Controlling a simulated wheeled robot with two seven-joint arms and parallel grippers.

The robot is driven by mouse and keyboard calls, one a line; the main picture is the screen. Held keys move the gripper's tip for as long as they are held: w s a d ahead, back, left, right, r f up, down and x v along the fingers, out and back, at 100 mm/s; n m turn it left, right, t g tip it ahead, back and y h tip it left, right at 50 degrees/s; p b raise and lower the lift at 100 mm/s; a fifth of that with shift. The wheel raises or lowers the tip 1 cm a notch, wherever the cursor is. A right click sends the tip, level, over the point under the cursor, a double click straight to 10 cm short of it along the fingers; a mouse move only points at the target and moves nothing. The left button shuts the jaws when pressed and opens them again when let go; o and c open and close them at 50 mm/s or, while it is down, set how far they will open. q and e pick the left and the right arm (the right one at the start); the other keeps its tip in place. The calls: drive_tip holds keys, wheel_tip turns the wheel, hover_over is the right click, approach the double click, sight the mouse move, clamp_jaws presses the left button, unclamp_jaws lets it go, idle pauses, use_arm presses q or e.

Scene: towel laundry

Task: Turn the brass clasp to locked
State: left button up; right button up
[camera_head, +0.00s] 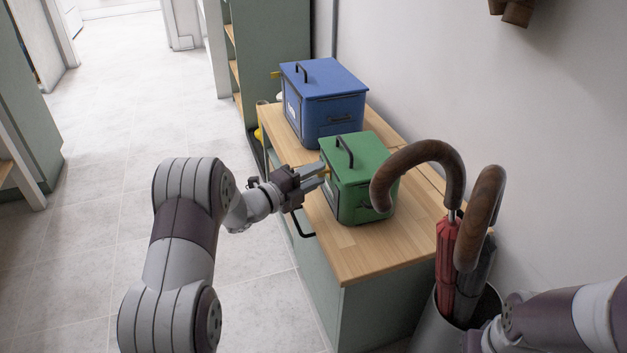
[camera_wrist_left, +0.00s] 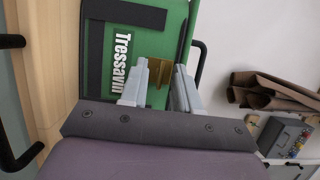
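The green box (camera_head: 358,165) stands on the wooden cabinet top and has a dark handle on its lid. Its brass clasp (camera_head: 326,171) sticks out from the side facing my left arm. My left gripper (camera_head: 318,172) is at that side with its fingers around the clasp. In the left wrist view the brass clasp (camera_wrist_left: 160,72) fills the gap between the fingertips, which appear closed on it. A "Tressavin" label (camera_wrist_left: 122,66) is beside it on the green face. The fingers hide part of the clasp. My right gripper is out of view.
Umbrellas with curved brown handles (camera_head: 425,150) rise from a bin at the front right, near the green box. The floor at left is clear.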

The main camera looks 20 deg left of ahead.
use_arm(q)
clamp_jaws()
drive_tip(key=shift+r, duration=0.1)
drive_tip(key=n+g+p, duration=0.1)
drive_tip(key=n+p, duration=0.1)
drive_tip(key=p, duration=0.3)
drive_tip(key=n+g+p, duration=0.2)
drive_tip(key=n+p, duration=0.1)
drive_tip(key=p, duration=0.3)
drive_tip(key=r+n+g+p, duration=0.1)
drive_tip(key=n+p, duration=0.2)
drive_tip(key=p, duration=0.3)
drive_tip(key=shift+w+a, duration=0.1)
drive_tip(key=shift+w+f+n+g+h+p, duration=0.1)
drive_tip(key=shift+f+n+g+h+p, duration=0.1)
drive_tip(key=shift+n+g+p, duration=0.85)
drive_tip(key=shift+w+f+n+g+h+p, duration=0.15)
drive_tip(key=shift+n+g, duration=0.6)
drive_tip(key=shift+n, duration=0.8)
drive_tip(key=shift+s+r, duration=0.1)
